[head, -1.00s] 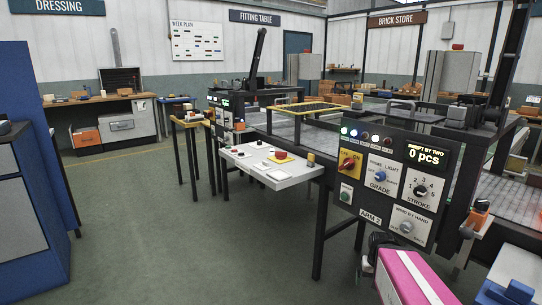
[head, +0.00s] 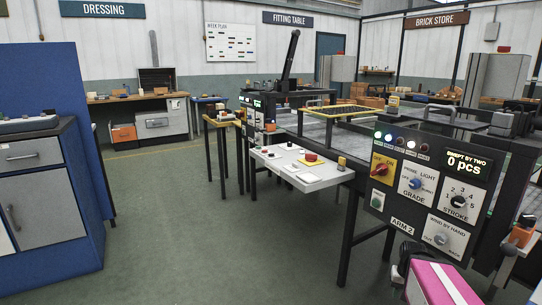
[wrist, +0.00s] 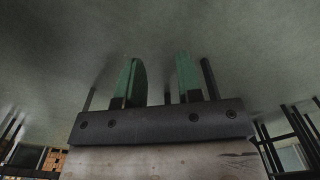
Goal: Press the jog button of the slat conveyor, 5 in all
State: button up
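A dark control panel (head: 430,190) labelled ARM 2 stands at the right in the head view. Its display (head: 465,164) reads "SWEPT BY TWO 0 pcs". It carries a red-yellow rotary switch (head: 382,169), a green button (head: 377,201), a blue grade knob (head: 415,184), a stroke knob (head: 458,201) and a wind-by-hand knob (head: 441,239). No jog label is readable, so I cannot tell which control is the jog button. My gripper (wrist: 160,80) shows in the wrist view, its two green fingers apart and empty over grey floor. It is not identifiable in the head view.
A white side table (head: 290,168) with a red button (head: 311,157) and small items juts out left of the panel. A blue cabinet (head: 45,185) stands at far left. A pink box-like thing (head: 430,287) is at bottom right. Open floor (head: 200,240) lies between.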

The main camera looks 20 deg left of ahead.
grip_shut()
dwell(1.4)
